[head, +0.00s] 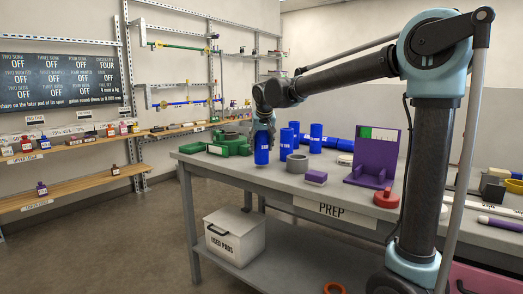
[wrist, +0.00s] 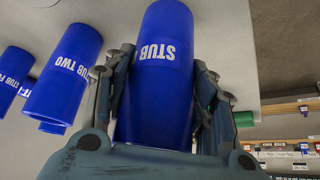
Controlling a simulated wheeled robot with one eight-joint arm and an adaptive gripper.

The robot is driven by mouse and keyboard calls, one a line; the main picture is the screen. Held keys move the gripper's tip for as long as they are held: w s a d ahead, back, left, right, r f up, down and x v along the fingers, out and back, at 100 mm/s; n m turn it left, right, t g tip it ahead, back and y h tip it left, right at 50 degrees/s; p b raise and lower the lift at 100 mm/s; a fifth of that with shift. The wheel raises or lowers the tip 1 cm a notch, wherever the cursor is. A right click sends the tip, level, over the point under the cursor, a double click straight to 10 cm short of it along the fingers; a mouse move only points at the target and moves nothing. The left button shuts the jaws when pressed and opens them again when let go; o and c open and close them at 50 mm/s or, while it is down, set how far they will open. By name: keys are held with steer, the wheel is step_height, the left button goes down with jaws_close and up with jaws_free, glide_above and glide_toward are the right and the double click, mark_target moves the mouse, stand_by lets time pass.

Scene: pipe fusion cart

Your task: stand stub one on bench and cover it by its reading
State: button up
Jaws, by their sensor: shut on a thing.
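My gripper (head: 263,122) is shut around a blue stub (head: 261,150), held upright at the bench's far left part. In the wrist view the held stub (wrist: 160,85) shows the word STUB, and its number is not visible. I cannot tell whether its base touches the grey bench (head: 245,172). Stub two (wrist: 62,75) stands beside it in the wrist view, with another blue stub (wrist: 12,75) further left. A purple stand (head: 374,160) with a green and white reading panel (head: 380,135) is right of the stubs. Its reading is too small to tell.
A green clamp-like piece (head: 228,147) lies left of the held stub. Blue pipes (head: 366,133) lie behind. A white used-pads bin (head: 235,235) sits on the lower shelf.

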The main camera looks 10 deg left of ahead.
steer(key=shift+f, duration=0.95)
steer(key=o, duration=1.3)
steer(key=shift+f, duration=0.1)
steer(key=v, duration=1.2)
